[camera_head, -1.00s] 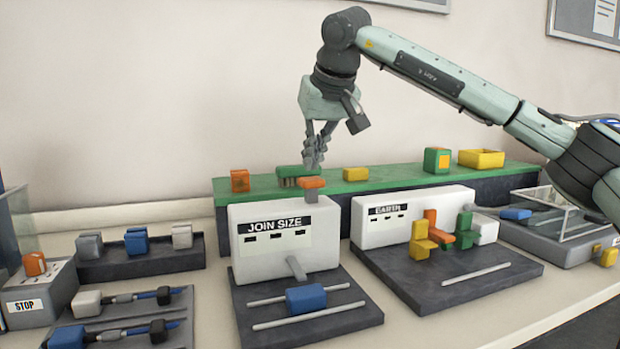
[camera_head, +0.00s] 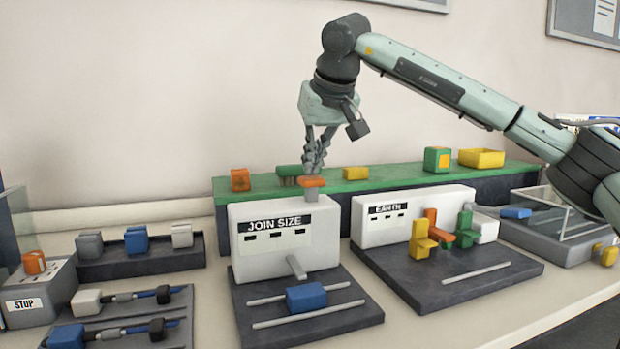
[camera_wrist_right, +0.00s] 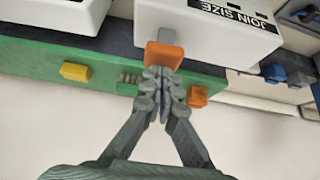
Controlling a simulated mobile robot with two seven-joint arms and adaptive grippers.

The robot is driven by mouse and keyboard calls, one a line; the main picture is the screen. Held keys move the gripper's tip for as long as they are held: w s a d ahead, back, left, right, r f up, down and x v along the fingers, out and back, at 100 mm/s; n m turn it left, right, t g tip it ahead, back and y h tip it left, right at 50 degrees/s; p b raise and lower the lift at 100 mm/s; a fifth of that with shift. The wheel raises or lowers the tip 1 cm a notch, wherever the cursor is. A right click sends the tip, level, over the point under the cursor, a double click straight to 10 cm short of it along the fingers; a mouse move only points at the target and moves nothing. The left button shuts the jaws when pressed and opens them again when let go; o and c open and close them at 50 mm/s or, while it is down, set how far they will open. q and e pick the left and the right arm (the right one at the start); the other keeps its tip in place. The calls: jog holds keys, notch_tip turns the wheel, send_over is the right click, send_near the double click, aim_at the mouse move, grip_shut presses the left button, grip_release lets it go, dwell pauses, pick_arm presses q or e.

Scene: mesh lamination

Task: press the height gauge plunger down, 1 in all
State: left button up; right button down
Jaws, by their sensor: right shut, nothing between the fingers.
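The white JOIN SIZE gauge (camera_head: 272,250) stands on a dark base. Its plunger (camera_head: 312,186), an orange cap on a grey stem, sticks up at the top right. The orange cap also shows in the right wrist view (camera_wrist_right: 163,56). My right gripper (camera_head: 313,170) is shut and empty, pointing down with its fingertips just above the cap. In the right wrist view the closed fingertips (camera_wrist_right: 160,78) overlap the cap's near edge. I cannot tell whether they touch it. My left gripper is not in view.
A green shelf (camera_head: 400,178) behind holds orange, green and yellow blocks. The white EARTH fixture (camera_head: 375,228) stands to the right. A dark tray (camera_head: 155,262) with blue and grey blocks and a STOP box (camera_head: 40,298) are at left.

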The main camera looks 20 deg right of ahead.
aim_at(313, 178)
jog(key=shift+f+b, duration=0.6)
jog(key=shift+f, duration=1.25)
